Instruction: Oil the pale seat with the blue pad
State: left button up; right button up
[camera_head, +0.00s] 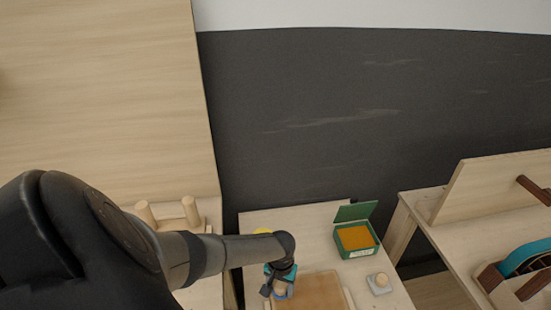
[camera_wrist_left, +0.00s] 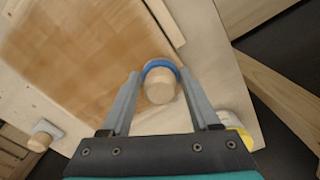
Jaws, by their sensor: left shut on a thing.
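The seat (camera_head: 318,289) is a flat light-brown wooden board on the low table, with a paler strip along its edge. It fills the upper left of the left wrist view (camera_wrist_left: 85,60). My left gripper (camera_head: 279,284) is at the seat's left edge in the head view. It is shut on the wooden knob of the blue pad (camera_wrist_left: 160,65); the blue rim shows around the knob's far side. The pad is over or beside the seat's edge; I cannot tell whether it touches. My right gripper is not in view.
An open green box (camera_head: 351,251) with orange contents stands at the table's back right. A grey pad with a wooden knob (camera_head: 380,281) stands right of the seat. A yellow-and-white thing (camera_wrist_left: 236,130) is near the gripper. Another bench (camera_head: 428,207) stands at the right.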

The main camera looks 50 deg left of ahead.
aim_at(274, 293)
pick_arm(q)
jog(key=shift+s+a, duration=0.45)
jog(key=shift+s, duration=0.25)
notch_tip(274, 293, up, 3)
jog(key=shift+f+p, duration=0.15)
jog(key=shift+p, duration=1)
jog(key=shift+w+d+r+p, duration=0.1)
jog(key=shift+r+p, duration=0.65)
notch_tip(274, 293, up, 4)
jog(key=p, duration=0.4)
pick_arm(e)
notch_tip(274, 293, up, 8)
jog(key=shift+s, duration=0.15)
